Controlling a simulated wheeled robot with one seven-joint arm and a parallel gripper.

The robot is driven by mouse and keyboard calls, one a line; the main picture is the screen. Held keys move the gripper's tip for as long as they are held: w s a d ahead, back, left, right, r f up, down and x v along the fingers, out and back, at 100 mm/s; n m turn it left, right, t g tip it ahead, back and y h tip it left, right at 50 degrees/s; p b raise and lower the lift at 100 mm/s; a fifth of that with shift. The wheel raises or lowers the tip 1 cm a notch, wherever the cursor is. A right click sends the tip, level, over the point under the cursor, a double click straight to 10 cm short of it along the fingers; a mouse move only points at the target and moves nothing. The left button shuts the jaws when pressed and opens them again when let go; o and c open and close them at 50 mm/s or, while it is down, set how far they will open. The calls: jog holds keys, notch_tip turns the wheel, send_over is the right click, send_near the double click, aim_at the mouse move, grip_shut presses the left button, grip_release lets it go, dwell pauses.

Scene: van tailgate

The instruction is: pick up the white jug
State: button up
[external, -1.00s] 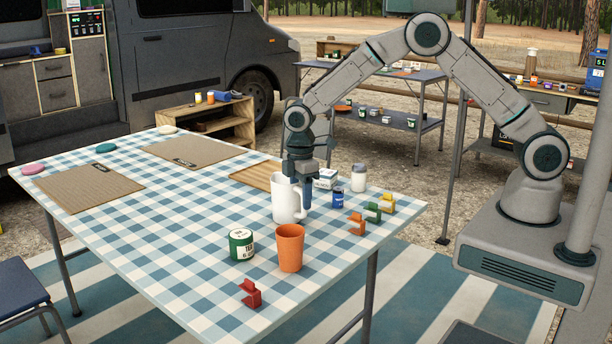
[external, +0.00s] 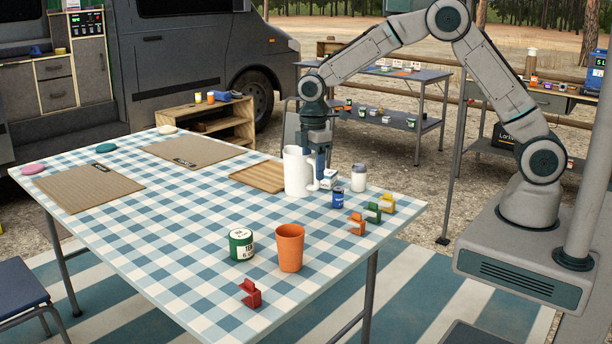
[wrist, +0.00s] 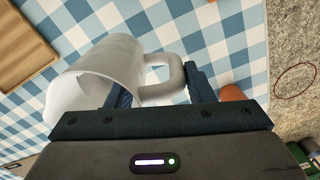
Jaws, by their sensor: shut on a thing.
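The white jug (external: 297,172) is upright and appears raised above the checked table, in front of the right end of the wooden tray. My gripper (external: 319,163) points down at the jug's right side, where the handle is. In the wrist view, the jug (wrist: 130,58) lies with its open mouth toward the lower left. Its handle passes between my two dark fingers (wrist: 160,88), which are shut on it. The gap under the jug's base is hard to judge.
The wooden tray (external: 258,176) is just left of the jug. A blue can (external: 338,198), a white-capped jar (external: 358,178) and coloured clips stand to the right. An orange cup (external: 290,248) and a green tin (external: 241,244) stand in front.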

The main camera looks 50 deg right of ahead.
jog(key=d+r, duration=0.4)
jog(key=d, duration=0.3)
jog(key=shift+s+r+b, duration=0.15)
jog(key=shift+s+b, duration=0.15)
jog(key=shift+s, duration=0.05)
